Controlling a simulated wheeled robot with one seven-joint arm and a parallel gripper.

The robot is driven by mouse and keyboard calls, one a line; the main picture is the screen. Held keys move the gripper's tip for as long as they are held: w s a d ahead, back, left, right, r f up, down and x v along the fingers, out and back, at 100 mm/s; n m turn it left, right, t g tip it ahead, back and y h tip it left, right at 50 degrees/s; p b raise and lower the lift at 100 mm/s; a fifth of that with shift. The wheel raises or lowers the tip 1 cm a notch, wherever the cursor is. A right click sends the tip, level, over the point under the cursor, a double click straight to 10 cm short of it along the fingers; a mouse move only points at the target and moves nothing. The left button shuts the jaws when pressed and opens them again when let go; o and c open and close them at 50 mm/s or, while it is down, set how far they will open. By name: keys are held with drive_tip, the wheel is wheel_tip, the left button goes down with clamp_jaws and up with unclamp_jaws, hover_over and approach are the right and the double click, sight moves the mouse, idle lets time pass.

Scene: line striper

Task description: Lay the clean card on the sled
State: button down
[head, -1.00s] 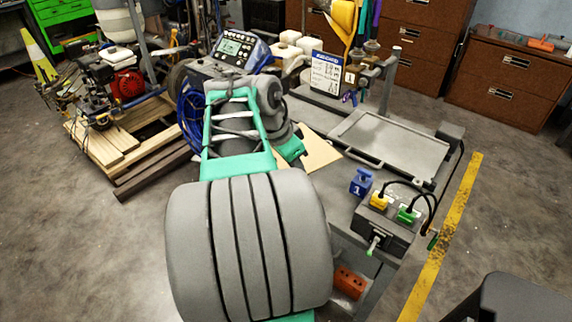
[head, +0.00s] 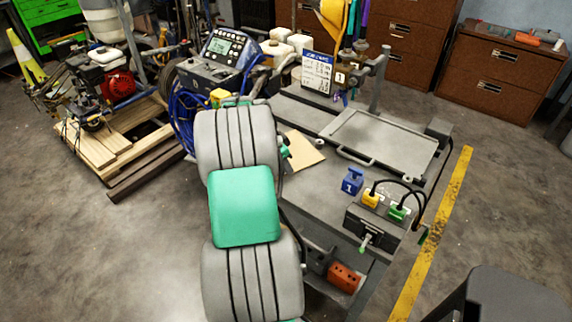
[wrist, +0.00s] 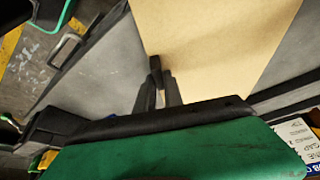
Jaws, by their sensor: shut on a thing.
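The tan card (head: 305,152) shows beyond my arm in the head view, near the left side of the grey bench. In the wrist view the card (wrist: 215,40) looks plain and clean and fills the upper middle. My gripper (wrist: 160,85) is shut on the card's near edge. In the head view my arm hides most of the gripper. A flat grey tray with a raised rim and a front handle (head: 385,140), which seems to be the sled, lies to the right of the card. Its top looks bare.
A blue block marked 1 (head: 352,181) and a grey box with yellow and green plugs and black cables (head: 380,222) sit at the bench front. A white printed sign (head: 317,72) and a post (head: 381,75) stand behind the tray.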

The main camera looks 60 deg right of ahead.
drive_tip(key=shift+f, duration=0.35)
drive_tip(key=c, duration=1.5)
unclamp_jaws()
drive_tip(key=shift+o, duration=0.2)
drive_tip(key=shift+r, duration=0.1)
